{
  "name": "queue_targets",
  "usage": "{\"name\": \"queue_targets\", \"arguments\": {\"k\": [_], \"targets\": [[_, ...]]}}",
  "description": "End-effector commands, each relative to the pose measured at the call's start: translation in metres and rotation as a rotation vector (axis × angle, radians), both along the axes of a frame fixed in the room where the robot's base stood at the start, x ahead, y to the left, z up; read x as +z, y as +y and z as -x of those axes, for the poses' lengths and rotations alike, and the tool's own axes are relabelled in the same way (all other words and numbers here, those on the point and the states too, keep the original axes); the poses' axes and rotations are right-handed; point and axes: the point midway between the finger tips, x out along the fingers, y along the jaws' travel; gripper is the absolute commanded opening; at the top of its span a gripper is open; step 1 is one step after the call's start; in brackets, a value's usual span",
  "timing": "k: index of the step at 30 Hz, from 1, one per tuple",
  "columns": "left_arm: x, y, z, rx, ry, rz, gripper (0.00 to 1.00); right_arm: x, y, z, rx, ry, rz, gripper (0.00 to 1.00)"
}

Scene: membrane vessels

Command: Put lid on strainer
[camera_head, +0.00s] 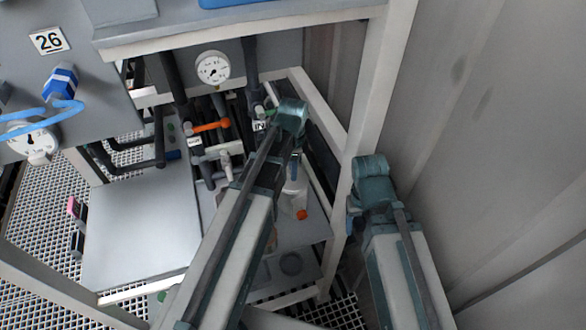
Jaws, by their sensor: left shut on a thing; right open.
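My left gripper (291,112) is at the end of the arm reaching up through the middle of the view, among the pipes inside the frame. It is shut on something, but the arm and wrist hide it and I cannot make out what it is. I cannot clearly identify the lid or the strainer. A pale, translucent vessel (294,190) with an orange part (302,214) at its lower end is partly hidden just right of the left arm. My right gripper (370,168) is open and empty, beside the frame's upright post.
A pressure gauge (212,68), an orange-handled valve (211,126) and dark pipes crowd the space left of my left gripper. A pale post (372,110) stands between my grippers. A grey panel (142,235) lies at left.

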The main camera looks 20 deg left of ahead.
Motion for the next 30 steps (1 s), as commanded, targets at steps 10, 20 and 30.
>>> {"name": "queue_targets", "arguments": {"k": [10, 20, 30], "targets": [[-0.0006, 0.0000, 0.0000, 0.000, 0.000, 0.000, 0.00, -0.0006, 0.0000, 0.0000, 0.000, 0.000, 0.000, 0.66], [-0.0039, 0.0000, 0.0001, 0.000, 0.000, 0.000, 0.00, -0.0039, 0.0000, 0.0000, 0.000, 0.000, 0.000, 0.66], [-0.0039, -0.0001, 0.0002, 0.000, 0.000, 0.000, 0.69, -0.0038, 0.0000, 0.0000, 0.000, 0.000, 0.000, 0.66]]}}
